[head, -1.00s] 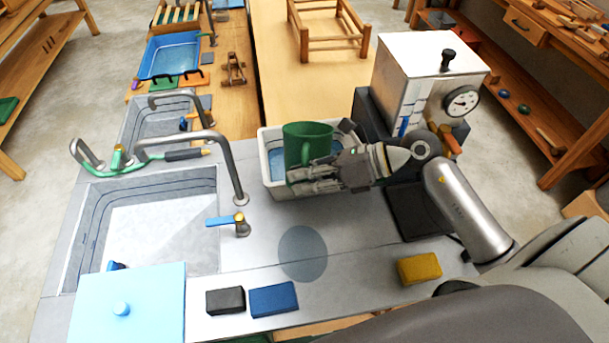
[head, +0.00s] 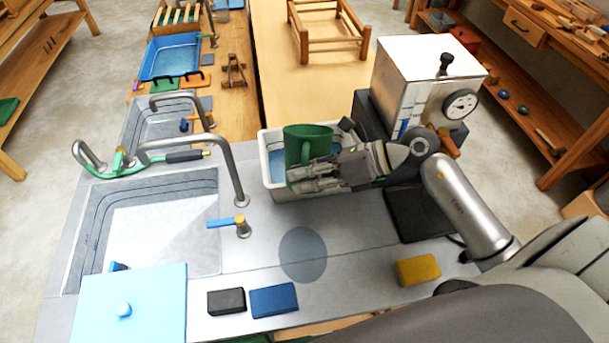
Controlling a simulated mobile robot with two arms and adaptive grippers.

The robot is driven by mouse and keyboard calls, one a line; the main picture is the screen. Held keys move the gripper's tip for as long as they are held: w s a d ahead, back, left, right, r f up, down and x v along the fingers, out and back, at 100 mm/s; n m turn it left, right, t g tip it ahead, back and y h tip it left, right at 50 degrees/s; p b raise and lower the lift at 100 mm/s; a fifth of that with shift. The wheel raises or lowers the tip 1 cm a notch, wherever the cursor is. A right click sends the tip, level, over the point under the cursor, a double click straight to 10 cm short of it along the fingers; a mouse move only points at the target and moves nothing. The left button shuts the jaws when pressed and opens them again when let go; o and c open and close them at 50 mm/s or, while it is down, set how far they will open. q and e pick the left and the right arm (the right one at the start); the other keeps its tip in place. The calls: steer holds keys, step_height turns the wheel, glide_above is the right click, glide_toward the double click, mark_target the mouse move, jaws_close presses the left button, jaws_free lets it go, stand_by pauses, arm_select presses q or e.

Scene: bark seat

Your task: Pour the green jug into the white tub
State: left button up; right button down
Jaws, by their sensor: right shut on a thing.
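The green jug (head: 308,141) is held upright over the white tub (head: 283,192), with its handle towards me. My right gripper (head: 305,181) reaches in from the right and is shut on the jug at its handle side. The fingers hide part of the jug's lower body and the tub's front right part. The white tub stands on the grey counter, and some blue shows inside it. I cannot tell whether any liquid is in the jug. My left gripper is not in view.
A grey machine with a dial (head: 422,80) stands right of the tub. A tall tap (head: 232,170) and a sink (head: 155,225) are to the left. A yellow block (head: 418,269), a blue block (head: 273,300) and a black block (head: 226,301) lie along the counter's front.

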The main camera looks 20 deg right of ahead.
mark_target(306, 149)
steer(key=shift+w+r, duration=0.1)
steer(key=shift+r, duration=0.25)
steer(key=shift+w+d+r+p, duration=0.15)
steer(key=shift+r+p, duration=0.15)
steer(key=shift+p, duration=0.25)
steer(key=shift+r+m+p, duration=0.3)
steer(key=shift+p, duration=0.05)
steer(key=shift+w+d+r+m+g+y+p, duration=0.1)
steer(key=shift+w+r+m+g+y+p, duration=0.1)
steer(key=shift+r+p, duration=0.3)
steer(key=shift+w+d+r+m+g+y+p, duration=0.1)
steer(key=shift+w+r+m+g+y+p, duration=0.1)
steer(key=shift+r+p, duration=0.25)
steer(key=shift+w+d+r, duration=0.1)
steer(key=shift+r, duration=0.2)
steer(key=shift+r+p, duration=0.15)
steer(key=shift+p, duration=0.2)
steer(key=shift+w+d+r+m+g, duration=0.15)
steer(key=shift+w+r+m+g, duration=0.15)
steer(key=shift+r+m, duration=0.25)
steer(key=shift+r+y, duration=0.2)
steer(key=shift+y, duration=0.1)
steer(key=shift+w+d+r+m, duration=0.1)
steer(key=shift+w+r+m, duration=0.05)
steer(key=shift+r+m, duration=0.15)
